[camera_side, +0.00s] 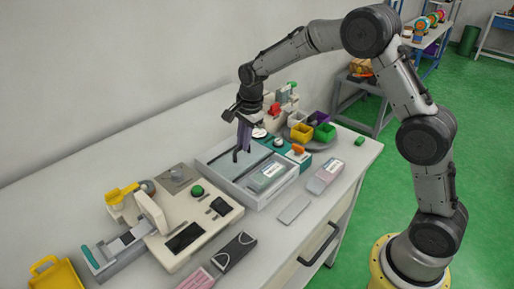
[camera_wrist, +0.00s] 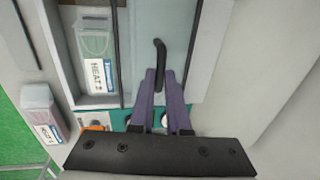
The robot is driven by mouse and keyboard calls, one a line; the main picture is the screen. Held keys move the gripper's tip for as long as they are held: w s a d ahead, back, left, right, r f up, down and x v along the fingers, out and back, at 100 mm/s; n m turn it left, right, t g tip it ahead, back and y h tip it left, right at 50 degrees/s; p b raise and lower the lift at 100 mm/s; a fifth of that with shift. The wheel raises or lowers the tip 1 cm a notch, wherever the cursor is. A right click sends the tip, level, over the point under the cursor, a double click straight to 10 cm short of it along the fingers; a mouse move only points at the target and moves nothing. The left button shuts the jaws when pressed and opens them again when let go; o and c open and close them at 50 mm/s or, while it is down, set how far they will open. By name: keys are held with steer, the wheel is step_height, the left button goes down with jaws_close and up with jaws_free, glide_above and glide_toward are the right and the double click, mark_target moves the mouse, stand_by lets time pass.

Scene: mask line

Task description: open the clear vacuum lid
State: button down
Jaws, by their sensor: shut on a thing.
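The clear vacuum lid (camera_wrist: 183,35) looks like a flat see-through panel on the grey tray-like chamber (camera_side: 262,205). Its black hooked handle (camera_wrist: 161,55) stands up near the right side in the wrist view. My gripper (camera_side: 242,148) points down over the left part of the chamber. In the wrist view my gripper's purple fingers (camera_wrist: 160,78) are shut on the black handle. A pale package with a "HEAT" label (camera_wrist: 99,75) lies in the chamber beside the lid's dark edge. Whether the lid is raised at all I cannot tell.
A teal panel with knobs (camera_side: 297,155) borders the chamber's far end. A beige machine with a green button (camera_side: 197,190) stands to the left. Coloured bins (camera_side: 302,133) stand behind. A pink-and-white box (camera_side: 326,176) and a grey flat piece (camera_side: 294,209) lie in front.

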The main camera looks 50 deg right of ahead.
mark_target(240, 155)
steer(key=shift+w, duration=2.25)
steer(key=c, duration=0.9)
jaws_free()
steer(key=shift+s+r, duration=0.1)
steer(key=s+r, duration=0.1)
steer(key=r, duration=0.8)
steer(key=s+r, duration=0.1)
steer(key=r, duration=0.3)
steer(key=shift+s+r, duration=0.25)
steer(key=shift+s, duration=0.05)
